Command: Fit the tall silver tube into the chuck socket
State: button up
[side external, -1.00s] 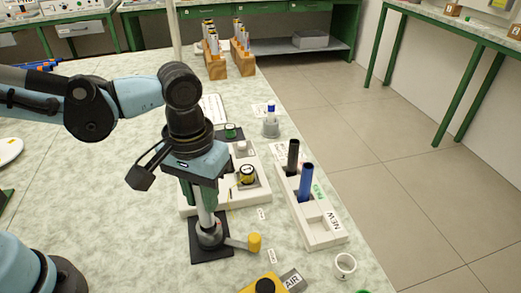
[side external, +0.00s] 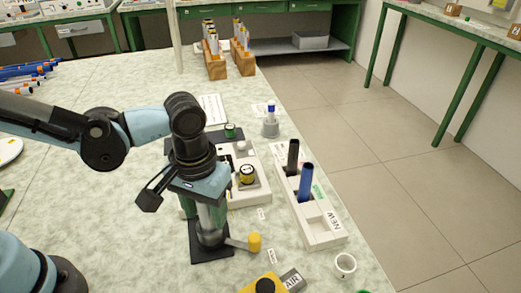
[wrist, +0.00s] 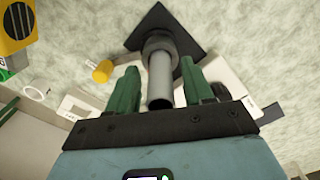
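The tall silver tube (side external: 211,217) stands upright with its lower end in the chuck socket (side external: 211,238), which sits on a black base plate. The wrist view shows the tube (wrist: 160,80) running from the grey chuck collar (wrist: 159,43) up between my fingers. My gripper (wrist: 159,88) is open around the tube, with a gap visible on both sides. In the side view my gripper (side external: 205,207) surrounds the tube's upper part and hides its top. How deep the tube sits inside the socket is hidden.
A lever with a yellow knob (side external: 254,242) sticks out right of the chuck. A white rack (side external: 312,228) holds a black and a blue tube. A white fixture with a yellow-black cap (side external: 247,174) is behind. A white ring (side external: 345,265) lies front right.

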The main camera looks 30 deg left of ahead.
jog(key=shift+r, duration=0.15)
notch_tip(320, 180, up, 12)
jog(key=shift+f, duration=0.1)
jog(key=shift+w+a, duration=0.1)
jog(key=shift+a, duration=0.15)
jog(key=a+f+m+t, duration=0.1)
jog(key=a+f+t, duration=0.1)
jog(key=a, duration=0.6)
jog(key=w+a+f+t, duration=0.1)
jog(key=a+f+t, duration=0.2)
jog(key=a+t, duration=0.2)
jog(key=a, duration=0.3)
jog(key=shift+w+m, duration=0.3)
jog(key=shift+m, duration=0.1)
